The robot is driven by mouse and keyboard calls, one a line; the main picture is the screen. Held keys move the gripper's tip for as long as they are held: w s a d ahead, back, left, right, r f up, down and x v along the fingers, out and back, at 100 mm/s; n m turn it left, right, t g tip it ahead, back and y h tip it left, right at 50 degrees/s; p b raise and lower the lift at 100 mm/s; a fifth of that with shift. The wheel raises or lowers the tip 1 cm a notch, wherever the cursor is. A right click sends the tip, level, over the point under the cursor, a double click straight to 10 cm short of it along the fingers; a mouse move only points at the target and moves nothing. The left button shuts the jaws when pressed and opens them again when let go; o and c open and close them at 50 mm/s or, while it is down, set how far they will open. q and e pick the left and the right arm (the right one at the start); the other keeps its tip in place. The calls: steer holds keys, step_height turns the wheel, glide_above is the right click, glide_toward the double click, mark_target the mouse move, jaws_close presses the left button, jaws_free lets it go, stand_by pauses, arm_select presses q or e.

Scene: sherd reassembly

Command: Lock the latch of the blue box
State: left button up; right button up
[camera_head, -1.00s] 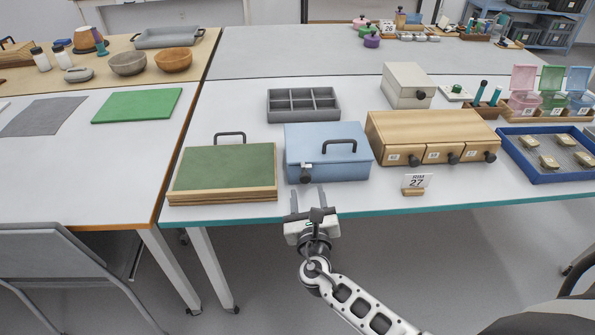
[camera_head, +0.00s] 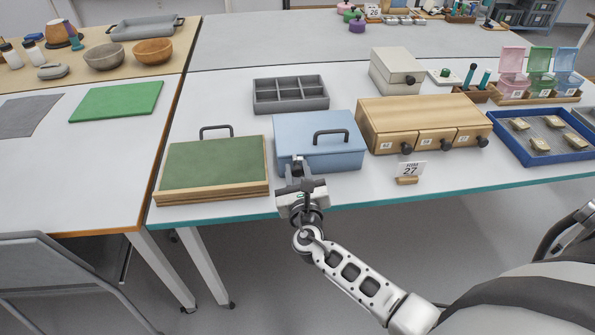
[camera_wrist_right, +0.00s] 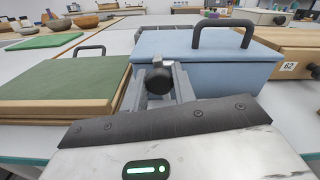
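The blue box (camera_head: 338,155) stands near the table's front edge with its lid down and a dark handle (camera_head: 331,134) on top. It also shows in the right wrist view (camera_wrist_right: 235,72). Its latch has a black knob (camera_wrist_right: 160,80) at the left of the box front. In the head view my gripper largely hides the latch. My right gripper (camera_head: 296,170) is at the latch, its fingers drawn in on both sides of the knob, and looks shut on it. Where the fingers touch is partly hidden. My left gripper is not in view.
A green-topped wooden case (camera_head: 212,168) stands close on the left. A wooden drawer box (camera_head: 420,115) stands close on the right, with a number card (camera_head: 410,170) in front. A grey divided tray (camera_head: 290,105) lies behind the blue box.

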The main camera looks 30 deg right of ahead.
steer(key=shift+s+d+f+m+b, duration=0.15)
steer(key=shift+d+m+b, duration=0.2)
steer(key=shift+m+b, duration=0.5)
steer(key=shift+r+m, duration=0.2)
steer(key=shift+m, duration=0.15)
steer(key=o, duration=0.9)
steer(key=shift+o, duration=0.2)
steer(key=b+v, duration=0.1)
steer(key=v, duration=1.4)
steer(key=shift+s, duration=0.4)
steer(key=shift+a, duration=0.15)
